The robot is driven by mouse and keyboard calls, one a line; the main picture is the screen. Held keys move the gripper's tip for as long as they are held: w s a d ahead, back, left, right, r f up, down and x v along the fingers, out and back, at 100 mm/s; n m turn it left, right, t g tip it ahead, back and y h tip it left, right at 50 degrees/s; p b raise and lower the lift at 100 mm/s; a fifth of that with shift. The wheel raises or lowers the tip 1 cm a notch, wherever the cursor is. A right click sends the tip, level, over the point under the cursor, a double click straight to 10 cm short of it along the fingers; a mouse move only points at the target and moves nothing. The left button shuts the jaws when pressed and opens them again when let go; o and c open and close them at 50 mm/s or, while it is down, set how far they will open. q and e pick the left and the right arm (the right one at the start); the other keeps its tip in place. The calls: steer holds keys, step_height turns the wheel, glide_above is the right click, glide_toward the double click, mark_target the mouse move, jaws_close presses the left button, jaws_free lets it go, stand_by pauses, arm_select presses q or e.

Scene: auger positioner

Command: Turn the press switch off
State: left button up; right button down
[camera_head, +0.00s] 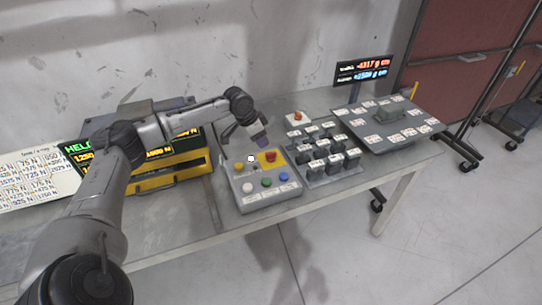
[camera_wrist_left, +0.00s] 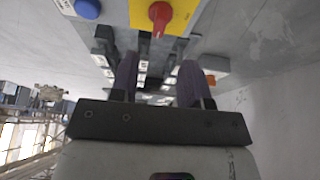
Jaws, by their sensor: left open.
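The grey control box (camera_head: 240,203) stands on the table. I cannot tell which of these is the press switch. My left gripper (camera_head: 262,142) hangs above the back edge of the box, open and empty, apart from the controls. My right gripper is not seen.
Right of the box stands a rack of labelled dark blocks (camera_head: 335,160). Further right are a grey board with white labels (camera_head: 420,122) and a lit display (camera_head: 362,70). A yellow and black unit (camera_head: 165,178) stands left, under my left arm.

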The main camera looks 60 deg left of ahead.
mark_target(269, 153)
arm_select(q)
steer(key=b+x, duration=0.2)
steer(key=x, duration=0.7)
steer(key=shift+s, duration=0.1)
jaws_close()
